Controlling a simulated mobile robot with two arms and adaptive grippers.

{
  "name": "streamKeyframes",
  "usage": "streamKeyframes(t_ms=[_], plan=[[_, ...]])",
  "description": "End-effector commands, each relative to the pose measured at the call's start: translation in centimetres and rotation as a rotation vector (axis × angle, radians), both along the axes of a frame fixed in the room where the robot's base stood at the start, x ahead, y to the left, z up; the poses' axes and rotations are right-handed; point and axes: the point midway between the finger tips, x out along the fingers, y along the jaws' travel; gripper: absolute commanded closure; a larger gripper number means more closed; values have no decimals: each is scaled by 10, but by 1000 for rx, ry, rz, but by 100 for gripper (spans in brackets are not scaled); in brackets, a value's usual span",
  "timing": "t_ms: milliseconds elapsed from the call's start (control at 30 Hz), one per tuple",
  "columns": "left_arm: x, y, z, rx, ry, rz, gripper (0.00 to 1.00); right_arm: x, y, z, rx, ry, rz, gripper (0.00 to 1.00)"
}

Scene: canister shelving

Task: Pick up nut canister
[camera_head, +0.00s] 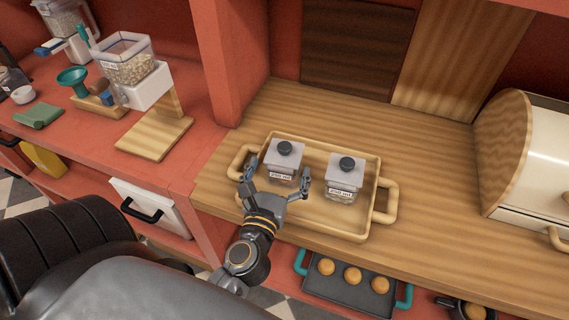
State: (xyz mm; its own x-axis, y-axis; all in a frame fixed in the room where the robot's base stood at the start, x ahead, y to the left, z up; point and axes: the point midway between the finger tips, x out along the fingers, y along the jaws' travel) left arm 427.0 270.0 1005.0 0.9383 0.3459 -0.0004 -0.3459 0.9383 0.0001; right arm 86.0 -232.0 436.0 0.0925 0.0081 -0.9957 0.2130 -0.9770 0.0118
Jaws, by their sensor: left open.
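Two small clear canisters with grey lids and dark round knobs stand upright on a wooden tray (318,228). The left canister (287,160) and the right canister (345,176) each carry a small white label. The labels are too small to read, so I cannot tell which is the nut canister. My left gripper (278,171) is open, with its fingers spread at the front of the left canister, one toward each side. I cannot tell whether they touch it. The gripper partly covers this canister's lower part. My right gripper is not in view.
The tray has raised handles (387,202) at both ends. A cream bread box (535,165) stands at the right. A dispenser (130,70) is on the red counter at the left. A dark baking tray (350,287) with round buns is below. The wooden counter behind the tray is clear.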

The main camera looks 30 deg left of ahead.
Motion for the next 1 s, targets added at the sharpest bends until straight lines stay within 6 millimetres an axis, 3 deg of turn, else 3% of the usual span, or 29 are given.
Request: streamKeyframes(t_ms=[233, 533, 867, 1000], plan=[[34, 11, 1, 1, -2, 0, 0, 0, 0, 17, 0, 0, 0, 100], [38, 13, -1, 0, -1, 0, 0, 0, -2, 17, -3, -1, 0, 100], [38, 13, -1, 0, -1, 0, 66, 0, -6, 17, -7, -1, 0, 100], [38, 13, 0, 1, -3, 0, 67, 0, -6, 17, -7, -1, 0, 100]])
